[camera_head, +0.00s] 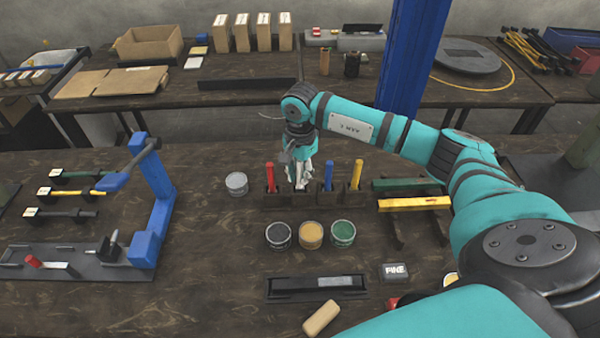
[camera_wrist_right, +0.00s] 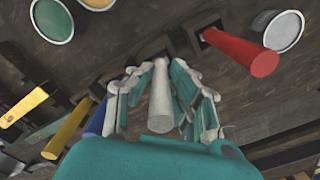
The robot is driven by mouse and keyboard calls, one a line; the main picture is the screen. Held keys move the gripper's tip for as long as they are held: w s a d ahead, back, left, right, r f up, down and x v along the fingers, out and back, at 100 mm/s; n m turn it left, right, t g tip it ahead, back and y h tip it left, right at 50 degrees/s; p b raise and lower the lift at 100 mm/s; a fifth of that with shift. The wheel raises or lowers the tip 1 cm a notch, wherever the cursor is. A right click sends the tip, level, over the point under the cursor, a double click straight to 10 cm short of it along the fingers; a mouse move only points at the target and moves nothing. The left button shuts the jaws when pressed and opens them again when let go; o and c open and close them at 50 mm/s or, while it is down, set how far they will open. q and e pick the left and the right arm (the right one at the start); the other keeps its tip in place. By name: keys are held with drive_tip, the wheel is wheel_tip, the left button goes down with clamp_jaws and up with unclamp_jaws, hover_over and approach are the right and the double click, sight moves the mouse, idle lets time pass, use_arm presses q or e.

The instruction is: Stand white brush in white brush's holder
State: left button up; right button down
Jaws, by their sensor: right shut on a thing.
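The white brush (camera_wrist_right: 160,100) is upright between the fingers of my right gripper (camera_wrist_right: 163,92), which is shut on its handle. In the head view the right gripper (camera_head: 301,172) is over the dark wooden brush holder (camera_head: 342,199), between the red brush (camera_head: 270,177) and the blue brush (camera_head: 328,176). The white brush's lower end is at the holder's slot there; the fingers partly hide it, and I cannot tell how deep it sits. The yellow brush (camera_head: 356,171) stands at the holder's right end. My left gripper is out of view.
Paint cans in black (camera_head: 278,236), yellow (camera_head: 311,235) and green (camera_head: 343,234) stand in front of the holder. A grey-white can (camera_head: 237,184) is to its left. Green and yellow bars (camera_head: 415,203) lie right. A blue press (camera_head: 155,200) stands left.

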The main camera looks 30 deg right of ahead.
drive_tip(key=shift+f+b, duration=0.55)
drive_tip(key=shift+f, duration=0.15)
drive_tip(key=c, duration=1.2)
unclamp_jaws()
drive_tip(key=shift+o, duration=0.2)
drive_tip(key=shift+r, duration=0.15)
wheel_tip(320, 180, up, 12)
drive_tip(key=shift+f, duration=0.1)
